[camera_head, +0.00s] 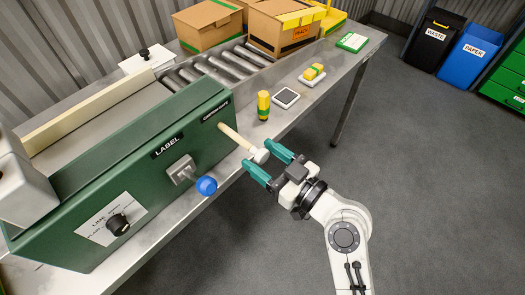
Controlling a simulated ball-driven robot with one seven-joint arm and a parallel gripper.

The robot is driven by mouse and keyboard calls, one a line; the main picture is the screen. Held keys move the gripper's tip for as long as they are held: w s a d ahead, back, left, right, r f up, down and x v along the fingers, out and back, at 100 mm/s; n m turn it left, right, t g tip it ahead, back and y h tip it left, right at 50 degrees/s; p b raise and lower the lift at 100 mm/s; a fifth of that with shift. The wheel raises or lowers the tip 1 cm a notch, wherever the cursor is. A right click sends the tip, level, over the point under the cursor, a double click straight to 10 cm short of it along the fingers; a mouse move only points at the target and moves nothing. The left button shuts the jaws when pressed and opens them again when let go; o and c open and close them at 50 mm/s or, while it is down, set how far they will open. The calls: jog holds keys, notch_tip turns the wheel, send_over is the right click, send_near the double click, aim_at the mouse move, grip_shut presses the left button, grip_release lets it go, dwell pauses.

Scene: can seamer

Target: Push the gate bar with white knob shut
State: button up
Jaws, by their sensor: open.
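The gate bar (236,137) is a cream rod that sticks out from the right end of the green machine's front, under a small black label. Its white knob (261,156) is at the outer end, so the bar stands out from the panel. My gripper (258,156) is open, with its two teal fingers pointing at the knob. One fingertip is on each side of the knob in this view. I cannot tell whether either finger touches it. Nothing is held.
A lever with a blue knob (206,186) juts from the green machine (140,170) just left of the bar.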

jog(key=shift+w+a, duration=0.2)
jog(key=shift+a, duration=0.1)
jog(key=shift+c, duration=0.3)
grip_shut()
